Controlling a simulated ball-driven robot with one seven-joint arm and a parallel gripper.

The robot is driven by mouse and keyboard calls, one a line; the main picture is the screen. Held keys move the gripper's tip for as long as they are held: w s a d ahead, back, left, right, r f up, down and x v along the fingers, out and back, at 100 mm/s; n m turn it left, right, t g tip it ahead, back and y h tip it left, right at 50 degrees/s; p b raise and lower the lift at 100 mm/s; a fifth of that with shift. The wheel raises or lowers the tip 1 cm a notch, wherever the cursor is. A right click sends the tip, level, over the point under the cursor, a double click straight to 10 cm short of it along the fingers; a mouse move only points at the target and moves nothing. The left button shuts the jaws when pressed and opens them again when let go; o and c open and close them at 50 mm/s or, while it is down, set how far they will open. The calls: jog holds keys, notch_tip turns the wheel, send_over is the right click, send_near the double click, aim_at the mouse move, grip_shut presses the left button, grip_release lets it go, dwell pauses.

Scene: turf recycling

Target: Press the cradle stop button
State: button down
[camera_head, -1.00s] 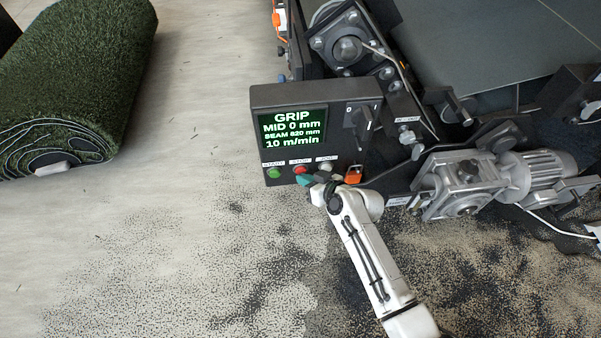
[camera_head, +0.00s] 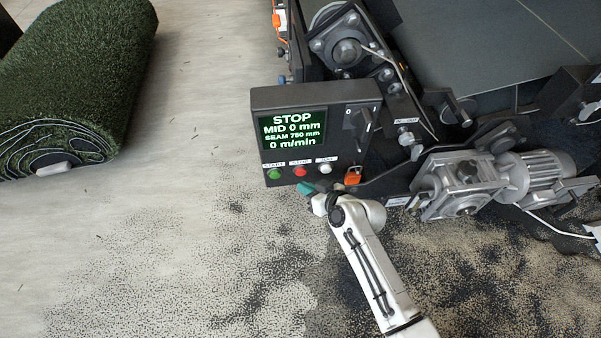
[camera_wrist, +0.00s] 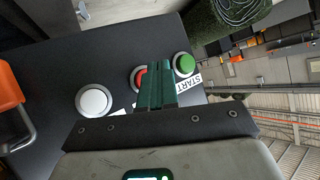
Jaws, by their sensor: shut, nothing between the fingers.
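The red stop button (camera_head: 300,171) sits on the dark control box (camera_head: 257,101) between the green start button (camera_head: 275,173) and a white button (camera_head: 325,168). The box's screen (camera_head: 290,131) reads STOP, MID 0 mm and 0 m/min. My gripper (camera_head: 304,187), with teal fingers, is shut and empty just below the stop button, and looks apart from it. In the wrist view the shut fingers (camera_wrist: 157,85) partly cover the red button (camera_wrist: 138,78); the green button (camera_wrist: 184,64) is right of them and the white one (camera_wrist: 94,101) left.
An orange padlock (camera_head: 353,176) hangs beside the buttons at the box's lower right. A gear motor (camera_head: 470,185) and the dark cradle machinery stand to the right. A turf roll (camera_head: 75,80) lies at left. The floor below the box is mostly open.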

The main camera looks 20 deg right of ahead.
jog(key=shift+s+a+p, duration=0.2)
jog(key=shift+s+a, duration=0.05)
jog(key=shift+s, duration=0.55)
jog(key=shift+s+a+p, duration=0.15)
jog(key=shift+s+a, duration=0.15)
jog(key=shift+s, duration=0.5)
jog(key=shift+s+a+p, duration=0.2)
jog(key=shift+s+a, duration=0.05)
jog(key=shift+s, duration=0.55)
jog(key=s+d+r+m+g+h, duration=0.1)
jog(key=s+d+r+g+h, duration=0.2)
jog(key=s, duration=0.6)
jog(key=s+d+r+g, duration=0.2)
jog(key=s+r+g, duration=0.15)
jog(key=s, duration=0.55)
jog(key=s+d+r+m+g+h, duration=0.1)
jog(key=s+d+r+g+h, duration=0.2)
jog(key=s, duration=0.6)
notch_tip(320, 180, up, 16)
jog(key=g+y+p, duration=0.1)
jog(key=p, duration=1.6)
jog(key=shift+w+y, duration=0.3)
jog(key=shift+w, duration=0.05)
